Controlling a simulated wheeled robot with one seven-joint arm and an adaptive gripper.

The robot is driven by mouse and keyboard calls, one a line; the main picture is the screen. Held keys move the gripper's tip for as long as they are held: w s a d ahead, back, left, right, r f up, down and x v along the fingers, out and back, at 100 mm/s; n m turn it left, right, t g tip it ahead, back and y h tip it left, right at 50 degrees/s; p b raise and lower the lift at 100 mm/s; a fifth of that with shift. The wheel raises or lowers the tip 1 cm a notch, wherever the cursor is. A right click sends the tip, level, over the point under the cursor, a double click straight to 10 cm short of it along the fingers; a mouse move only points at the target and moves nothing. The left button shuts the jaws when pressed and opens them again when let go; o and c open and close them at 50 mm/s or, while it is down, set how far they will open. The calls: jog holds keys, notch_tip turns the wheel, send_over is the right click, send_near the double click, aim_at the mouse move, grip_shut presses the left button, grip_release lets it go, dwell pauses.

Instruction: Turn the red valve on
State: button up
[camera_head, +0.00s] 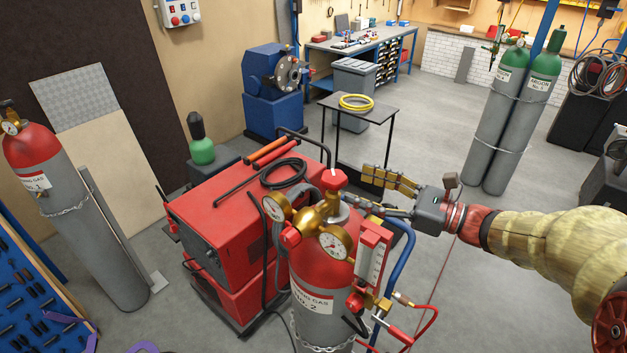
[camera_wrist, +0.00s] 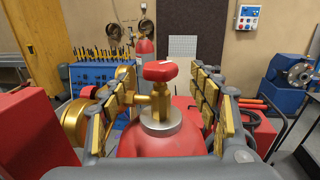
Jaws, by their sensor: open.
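The red valve knob (camera_head: 334,178) sits on the brass stem at the top of a red-shouldered gas cylinder (camera_head: 312,266). In the wrist view the knob (camera_wrist: 160,70) stands upright on its stem, centred between my two fingers. My gripper (camera_head: 360,186) reaches in from the right, with gold-padded fingers spread wide. In the head view the fingertips are just right of the knob. I see no contact with the knob. The fingers (camera_wrist: 163,84) hold nothing.
Brass pressure gauges (camera_head: 333,241) and a red-framed flowmeter (camera_head: 372,254) crowd the cylinder top. A red welding machine (camera_head: 235,207) stands behind to the left. A dark table (camera_head: 377,109) with a yellow hose is behind. Open floor (camera_head: 440,130) lies at the back right.

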aim_at(332, 175)
jog(key=shift+p+x, duration=0.9)
jog(key=shift+x, duration=3)
jog(key=shift+f, duration=0.1)
jog(key=shift+c, duration=1)
jog(key=c, duration=1)
jog(key=shift+g, duration=0.5)
jog(key=n+g+y+p, duration=0.1)
jog(key=n+g, duration=0.1)
jog(key=g, duration=0.1)
jog(key=n+g+y+p, duration=0.1)
jog(key=n+g, duration=0.2)
jog(key=shift+g, duration=0.4)
jog(key=shift+s+n+g+h+p, duration=0.1)
jog(key=shift+n+g+h+p, duration=0.2)
jog(key=shift+n+g+p, duration=1.3)
jog(key=shift+s+n+g+h+p, duration=0.1)
jog(key=shift+n+g+h+p, duration=0.2)
jog(key=shift+n+g, duration=1.4)
jog(key=shift+m+g, duration=0.6)
jog(key=shift+g, duration=0.3)
